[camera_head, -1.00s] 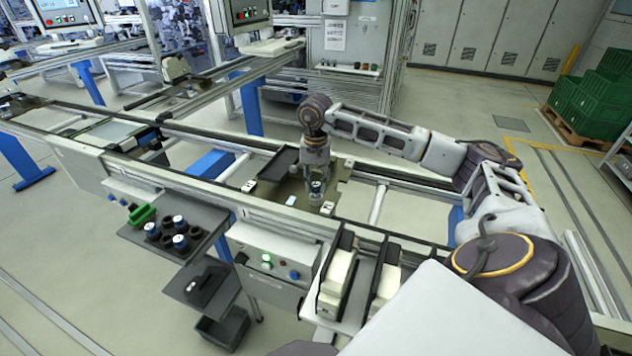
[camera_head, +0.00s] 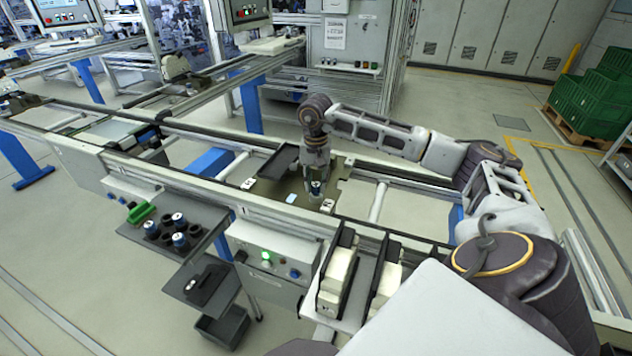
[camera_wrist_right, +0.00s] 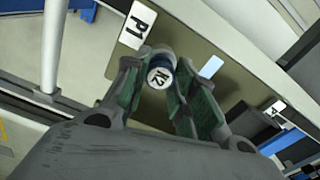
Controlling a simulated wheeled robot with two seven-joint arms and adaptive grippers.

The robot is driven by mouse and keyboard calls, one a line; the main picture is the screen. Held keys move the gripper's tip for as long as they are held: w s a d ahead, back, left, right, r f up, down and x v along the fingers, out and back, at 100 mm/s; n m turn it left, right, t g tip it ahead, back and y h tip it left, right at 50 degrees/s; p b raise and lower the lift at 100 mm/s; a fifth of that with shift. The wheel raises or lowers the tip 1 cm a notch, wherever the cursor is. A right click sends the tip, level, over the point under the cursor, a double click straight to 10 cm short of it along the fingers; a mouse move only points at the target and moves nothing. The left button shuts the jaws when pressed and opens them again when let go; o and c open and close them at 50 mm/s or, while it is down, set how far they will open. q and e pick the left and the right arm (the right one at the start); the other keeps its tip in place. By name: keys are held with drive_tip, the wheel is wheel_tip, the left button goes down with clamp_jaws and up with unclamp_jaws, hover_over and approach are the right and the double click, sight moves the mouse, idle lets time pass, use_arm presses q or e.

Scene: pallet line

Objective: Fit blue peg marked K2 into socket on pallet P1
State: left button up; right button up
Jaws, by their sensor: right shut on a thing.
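The blue peg K2 (camera_wrist_right: 158,78) has a white top marked K2. It sits between the fingers of my right gripper (camera_wrist_right: 158,88), which is shut on it. In the head view the right gripper (camera_head: 316,186) points down over the olive-brown pallet plate (camera_head: 292,188), with the peg (camera_head: 316,190) at its fingertips. My left gripper is not in view.
A dark side tray (camera_head: 205,214) holds several pegs in dark holders and a green piece (camera_head: 141,213). A control box with lit buttons (camera_head: 266,262) hangs below the conveyor's front rail. A black tray (camera_head: 279,162) lies left of the gripper. Rails run along both sides of the plate.

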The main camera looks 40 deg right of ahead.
drive_tip(key=shift+f, duration=0.25)
idle(0.7)
idle(0.3)
drive_tip(key=o, duration=1.5)
drive_tip(key=shift+r, duration=0.2)
drive_tip(key=shift+r+p, duration=2)
drive_tip(key=shift+r, duration=1.35)
